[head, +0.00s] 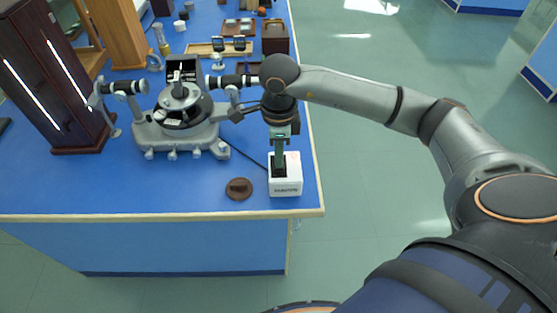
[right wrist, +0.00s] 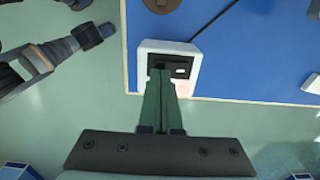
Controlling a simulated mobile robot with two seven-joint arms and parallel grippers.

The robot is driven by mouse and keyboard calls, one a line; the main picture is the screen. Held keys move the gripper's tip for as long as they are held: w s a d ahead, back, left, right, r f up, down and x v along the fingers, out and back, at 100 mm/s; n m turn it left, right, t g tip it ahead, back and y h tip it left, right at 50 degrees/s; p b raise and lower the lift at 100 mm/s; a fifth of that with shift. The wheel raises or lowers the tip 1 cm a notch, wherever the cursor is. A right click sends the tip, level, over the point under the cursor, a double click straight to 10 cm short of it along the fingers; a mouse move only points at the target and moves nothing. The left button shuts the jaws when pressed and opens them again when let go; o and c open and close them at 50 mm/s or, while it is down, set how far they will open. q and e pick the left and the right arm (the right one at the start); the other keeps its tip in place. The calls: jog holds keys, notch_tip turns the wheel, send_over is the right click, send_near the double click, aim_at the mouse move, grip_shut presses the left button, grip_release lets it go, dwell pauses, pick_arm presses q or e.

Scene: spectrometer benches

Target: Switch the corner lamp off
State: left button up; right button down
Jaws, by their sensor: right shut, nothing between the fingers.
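My right gripper (head: 279,164) points down at the box. Its fingers (right wrist: 159,72) are shut and empty, with their tips at or just over the black panel. Contact cannot be told, and the tips partly hide the panel. My left gripper does not show.
A brown round cap (head: 239,188) lies left of the box. A grey spectrometer (head: 180,120) stands behind it, with a tall dark wooden cabinet (head: 58,85) at left. A dark cable runs from the box. The bench edge is close on the right; floor beyond is clear.

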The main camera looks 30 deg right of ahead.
jog(key=shift+f+b, duration=0.6)
jog(key=shift+f, duration=0.15)
jog(key=shift+r, duration=0.2)
jog(key=shift+r+p, duration=2.3)
jog(key=shift+r, duration=1.1)
